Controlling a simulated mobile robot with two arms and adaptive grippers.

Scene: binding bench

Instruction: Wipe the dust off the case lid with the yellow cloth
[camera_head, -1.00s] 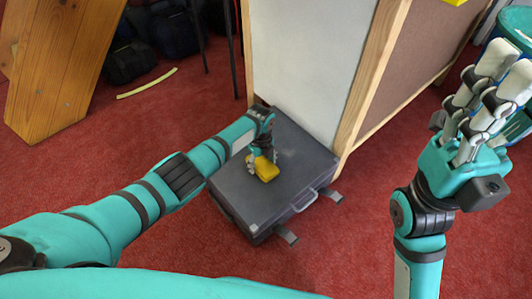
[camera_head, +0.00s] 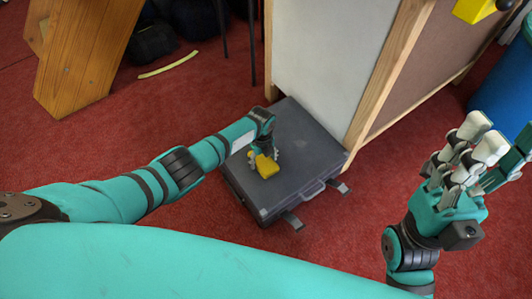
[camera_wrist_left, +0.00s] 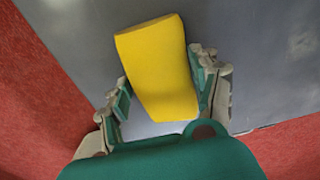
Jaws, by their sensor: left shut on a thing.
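The dark grey case (camera_head: 300,180) lies flat on the red carpet, its lid facing up and its handle toward the front right. My left gripper (camera_head: 264,155) is over the lid and shut on the yellow cloth (camera_head: 267,166), a folded pad. In the left wrist view the cloth (camera_wrist_left: 160,65) sits between the fingers (camera_wrist_left: 165,95), over the grey lid (camera_wrist_left: 260,50). A pale dusty smudge (camera_wrist_left: 300,42) shows on the lid at the right. I cannot tell whether the cloth touches the lid. My right gripper (camera_head: 470,160) is raised at the right, fingers spread and empty.
A wooden-framed white panel (camera_head: 330,60) stands right behind the case. A wooden trestle (camera_head: 85,55) and dark bags (camera_head: 185,25) are at the back left. A blue bin (camera_head: 508,85) is at the right. Carpet (camera_head: 130,130) left of the case is clear.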

